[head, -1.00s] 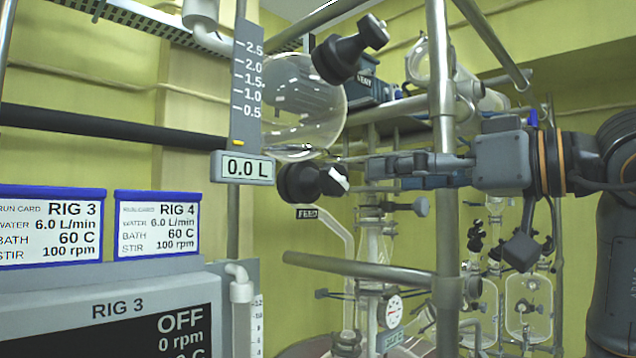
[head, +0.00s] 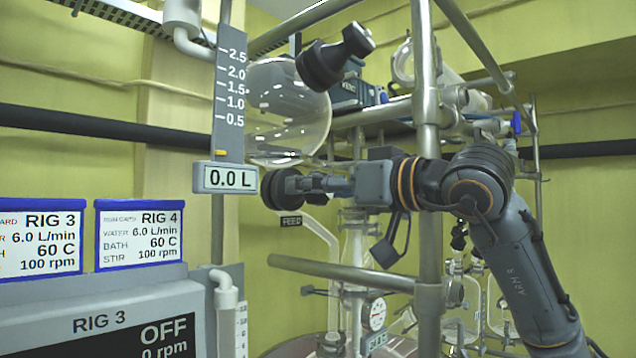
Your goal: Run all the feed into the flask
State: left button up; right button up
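The round clear glass feed vessel (head: 288,115) hangs at upper centre; I cannot make out a liquid level in it. Beside it stands a grey scale (head: 229,90) with an orange marker at its bottom and a readout (head: 225,178) showing 0.0 L. Below the vessel is the black feed valve knob (head: 281,189), above the FEED label (head: 291,221). My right gripper (head: 312,184) points left, with its fingertips at the knob. The fingers cover the knob's handle, so their grip is unclear. My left gripper is not in view. The flask cannot be clearly made out.
A black vent knob (head: 335,56) sits above the gripper. A steel upright (head: 426,70) and a lower rail (head: 340,273) stand close to my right arm. The RIG 3 box (head: 125,310), at lower left, reads OFF. Run cards (head: 140,235) stand on it.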

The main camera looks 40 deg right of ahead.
jog(key=shift+w, duration=0.25)
jog(key=shift+c, duration=0.2)
jog(key=shift+s, duration=0.1)
jog(key=c, duration=1.1)
